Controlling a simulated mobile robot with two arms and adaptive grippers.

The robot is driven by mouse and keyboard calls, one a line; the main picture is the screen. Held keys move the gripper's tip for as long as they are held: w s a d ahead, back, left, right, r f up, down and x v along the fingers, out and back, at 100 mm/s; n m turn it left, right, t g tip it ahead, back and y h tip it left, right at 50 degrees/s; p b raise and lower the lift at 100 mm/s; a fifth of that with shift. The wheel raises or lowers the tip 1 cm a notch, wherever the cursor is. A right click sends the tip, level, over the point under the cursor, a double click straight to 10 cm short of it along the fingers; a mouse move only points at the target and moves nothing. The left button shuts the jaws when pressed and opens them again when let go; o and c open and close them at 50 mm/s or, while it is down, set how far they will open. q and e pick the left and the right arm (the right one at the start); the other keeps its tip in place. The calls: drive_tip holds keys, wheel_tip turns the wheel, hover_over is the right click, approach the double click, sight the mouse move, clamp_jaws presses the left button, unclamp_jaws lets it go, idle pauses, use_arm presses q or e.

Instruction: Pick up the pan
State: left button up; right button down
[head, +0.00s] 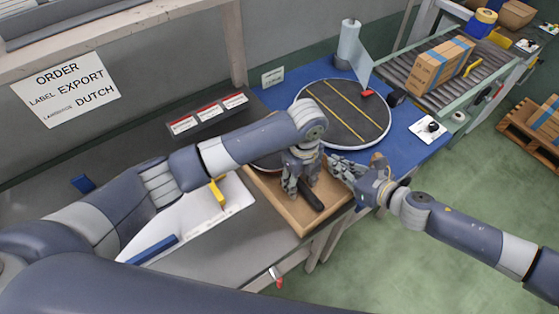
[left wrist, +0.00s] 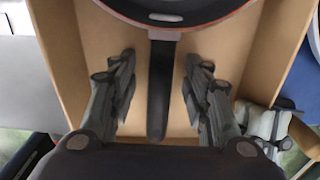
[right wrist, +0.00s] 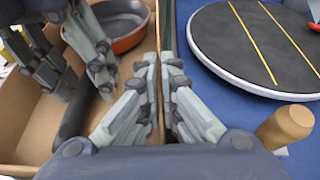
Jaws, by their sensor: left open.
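The pan is dark with an orange-red outer side and a long black handle, and lies in an open cardboard box (head: 301,229). In the head view my left arm hides much of its bowl, and the handle (head: 312,198) points toward the front. In the left wrist view the handle (left wrist: 160,95) lies between the fingers of my left gripper (left wrist: 156,85), which is open and apart from it. The pan's bowl (right wrist: 126,40) also shows in the right wrist view. My right gripper (right wrist: 161,65) has its fingers against both sides of the box's right wall.
A round turntable (head: 345,113) with yellow stripes stands on the blue table behind the box. A roller conveyor (head: 413,76) carries a carton at the back right. A white sheet (head: 160,220) with a yellow object lies left of the box. A brown rounded peg (right wrist: 285,127) stands close right of my right gripper.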

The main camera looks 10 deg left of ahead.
use_arm(q)
clamp_jaws()
drive_tip(key=shift+r, duration=0.1)
wheel_tip(320, 180, up, 10)
idle(0.6)
use_arm(e)
drive_tip(key=c, duration=1.7)
unclamp_jaws()
